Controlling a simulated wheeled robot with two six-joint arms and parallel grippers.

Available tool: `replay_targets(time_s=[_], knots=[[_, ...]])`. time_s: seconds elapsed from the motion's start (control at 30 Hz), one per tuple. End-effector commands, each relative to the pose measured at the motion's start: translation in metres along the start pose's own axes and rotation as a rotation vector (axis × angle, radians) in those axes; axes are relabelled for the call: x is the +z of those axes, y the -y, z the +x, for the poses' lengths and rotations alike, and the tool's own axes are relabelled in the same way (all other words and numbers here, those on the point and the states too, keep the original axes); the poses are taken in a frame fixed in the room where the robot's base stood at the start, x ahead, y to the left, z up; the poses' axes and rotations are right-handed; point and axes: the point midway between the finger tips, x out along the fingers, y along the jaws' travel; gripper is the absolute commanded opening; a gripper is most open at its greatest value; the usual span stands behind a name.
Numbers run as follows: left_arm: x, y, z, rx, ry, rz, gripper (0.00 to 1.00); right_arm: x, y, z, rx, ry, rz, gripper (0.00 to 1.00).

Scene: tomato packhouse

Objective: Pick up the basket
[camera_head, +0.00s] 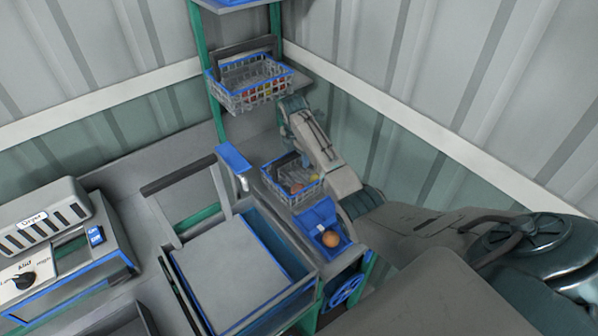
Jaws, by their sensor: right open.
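An upper wire basket (246,97) with a blue rim sits on the shelf of the green-posted rack and holds several red and yellow items. A lower wire basket (274,189) with a blue rim stands on the surface below, with a few coloured items inside. My right gripper (290,112) is open, above the lower basket and to the right of the upper one. Whether it touches either basket I cannot tell. My left gripper is not in view.
A blue bin (322,216) with an orange-red round item stands in front of the lower basket. A grey box with blue edges (276,240) is left of it. A grey machine (62,262) stands at the far left. Corrugated walls close in behind and right.

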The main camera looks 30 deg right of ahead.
Motion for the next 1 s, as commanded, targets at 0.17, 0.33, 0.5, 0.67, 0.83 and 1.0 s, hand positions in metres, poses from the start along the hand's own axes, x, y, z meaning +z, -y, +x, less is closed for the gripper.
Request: replay_targets(time_s=[0.17,0.33,0.5,0.67,0.83,1.0], knots=[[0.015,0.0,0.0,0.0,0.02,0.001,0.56,0.0,0.0,0.0,0.0,0.0,0.0,0.36],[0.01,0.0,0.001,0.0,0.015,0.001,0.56,0.0,0.0,0.0,0.0,0.0,0.0,0.03],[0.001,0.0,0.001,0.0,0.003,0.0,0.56,0.0,0.0,0.0,0.0,0.0,0.0,0.0],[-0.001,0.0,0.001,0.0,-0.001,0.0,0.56,0.001,-0.001,-0.002,0.002,0.001,0.0,0.0],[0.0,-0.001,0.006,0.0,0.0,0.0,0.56,0.002,-0.002,-0.009,0.005,0.002,0.001,0.0],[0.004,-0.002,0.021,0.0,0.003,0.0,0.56,0.006,-0.002,-0.037,0.007,0.003,0.001,0.0]])
